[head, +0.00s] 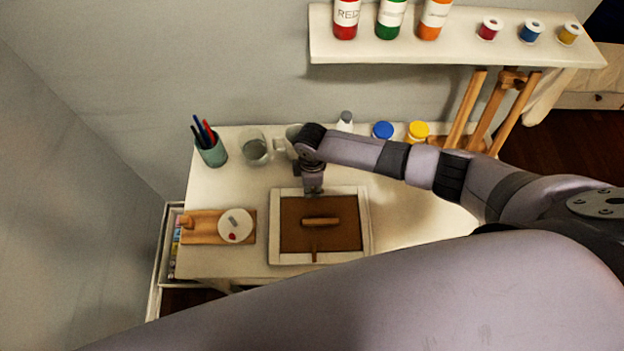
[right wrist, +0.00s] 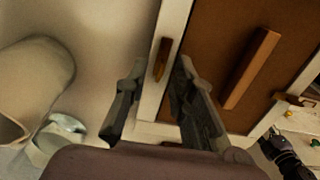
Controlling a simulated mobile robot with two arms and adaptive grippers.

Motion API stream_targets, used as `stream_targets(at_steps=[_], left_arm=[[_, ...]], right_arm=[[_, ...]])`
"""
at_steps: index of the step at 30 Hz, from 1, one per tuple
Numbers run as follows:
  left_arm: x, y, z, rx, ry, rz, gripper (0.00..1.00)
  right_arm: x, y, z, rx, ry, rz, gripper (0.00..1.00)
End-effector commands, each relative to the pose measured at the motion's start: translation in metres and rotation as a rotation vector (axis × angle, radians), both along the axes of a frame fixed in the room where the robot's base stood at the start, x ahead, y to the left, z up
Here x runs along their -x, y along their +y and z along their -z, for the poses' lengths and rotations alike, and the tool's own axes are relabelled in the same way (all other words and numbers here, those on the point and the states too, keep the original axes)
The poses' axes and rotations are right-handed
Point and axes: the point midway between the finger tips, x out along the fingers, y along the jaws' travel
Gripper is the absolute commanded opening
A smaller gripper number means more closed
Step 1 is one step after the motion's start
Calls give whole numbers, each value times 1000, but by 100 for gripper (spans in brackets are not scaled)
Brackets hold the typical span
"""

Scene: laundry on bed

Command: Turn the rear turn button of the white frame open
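The white frame (head: 364,228) lies flat on the table with a brown backing board (head: 292,238) and a wooden bar (head: 320,222) across its middle. Its front turn button (head: 314,250) points across the front rail onto the board. The rear turn button (right wrist: 161,60) shows in the right wrist view, lying lengthwise along the white rear rail. In the head view it is hidden by my right gripper (head: 313,187), which is over the rear rail. The right wrist view shows that gripper (right wrist: 160,68) open, one finger on each side of the button, with gaps.
Behind the frame stand a glass jar (head: 255,147), a white bottle (head: 345,120) and blue (head: 382,130) and yellow (head: 418,130) lidded pots. A wooden board (head: 205,228) with a white disc (head: 235,226) lies left. The tabletop right of the frame is clear.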

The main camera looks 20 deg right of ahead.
Motion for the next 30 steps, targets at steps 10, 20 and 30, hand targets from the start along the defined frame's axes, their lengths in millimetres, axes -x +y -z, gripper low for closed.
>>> stream_targets(at_steps=[10, 20, 30], left_arm=[[-1, -1, 0, 1, -1, 0, 40], [-1, -1, 0, 1, -2, 0, 40], [-2, -1, 0, 1, -2, 0, 40]], right_arm=[[-2, 0, -58, -3, -6, -3, 23], [-1, 0, -111, -1, -2, 0, 23], [-1, 0, -118, 0, -1, 0, 23]])
